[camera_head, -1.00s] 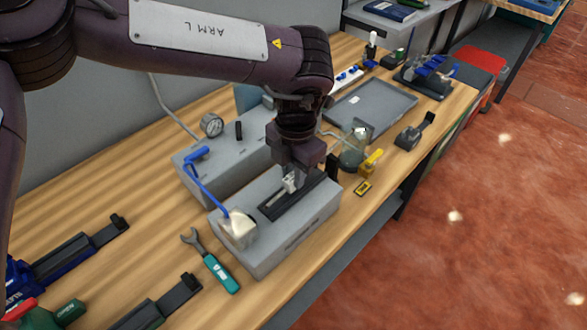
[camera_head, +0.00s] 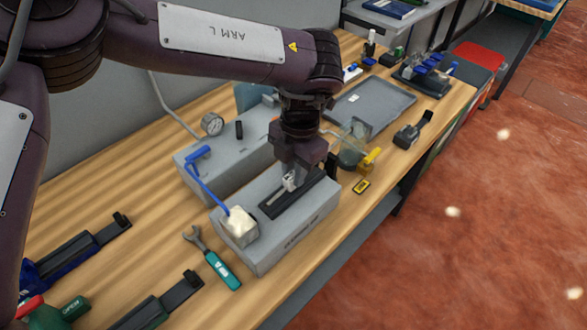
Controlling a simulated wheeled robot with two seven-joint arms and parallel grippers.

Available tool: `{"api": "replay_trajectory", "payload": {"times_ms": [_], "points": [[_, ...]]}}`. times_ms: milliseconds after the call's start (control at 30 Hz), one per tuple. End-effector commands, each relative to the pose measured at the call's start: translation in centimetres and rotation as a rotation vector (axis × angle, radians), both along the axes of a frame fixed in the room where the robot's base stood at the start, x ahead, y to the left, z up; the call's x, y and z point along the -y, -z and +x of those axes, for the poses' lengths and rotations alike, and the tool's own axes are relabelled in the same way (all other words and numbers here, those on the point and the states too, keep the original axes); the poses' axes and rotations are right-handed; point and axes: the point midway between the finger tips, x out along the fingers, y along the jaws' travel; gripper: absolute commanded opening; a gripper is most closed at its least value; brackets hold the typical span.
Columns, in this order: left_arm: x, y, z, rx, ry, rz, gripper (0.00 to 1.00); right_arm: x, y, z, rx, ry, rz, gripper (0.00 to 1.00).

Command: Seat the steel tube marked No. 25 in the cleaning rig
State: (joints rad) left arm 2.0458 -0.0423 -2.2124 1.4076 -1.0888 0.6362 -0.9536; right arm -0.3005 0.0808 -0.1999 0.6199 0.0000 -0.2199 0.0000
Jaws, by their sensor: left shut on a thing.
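The cleaning rig is a grey box (camera_head: 297,229) at the bench's front edge, with a dark slotted bed (camera_head: 275,207) on top and a blue hose (camera_head: 207,184) running to a pale block (camera_head: 240,226) at its left end. My left gripper (camera_head: 291,184) points down over the bed and is shut. A small pale metallic piece shows at its fingertips, low at the bed; it looks like the steel tube, mostly hidden by the gripper. I cannot read a No. 25 mark or tell whether the tube touches the bed. My right gripper is not in view.
A second grey box with a gauge (camera_head: 212,124) stands behind the rig. A teal-handled wrench (camera_head: 221,269) lies to its left. A glass vessel (camera_head: 352,146), a yellow clip (camera_head: 370,160) and a grey tray (camera_head: 370,109) are to the right.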

Motion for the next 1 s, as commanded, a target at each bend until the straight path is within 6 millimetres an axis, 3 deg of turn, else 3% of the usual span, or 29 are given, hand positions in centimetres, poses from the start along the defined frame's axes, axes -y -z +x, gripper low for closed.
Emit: {"api": "replay_trajectory", "payload": {"times_ms": [1000], "points": [[0.1,0.2,0.2,-0.063,0.003,0.056,0.00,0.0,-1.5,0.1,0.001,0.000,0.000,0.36]]}}
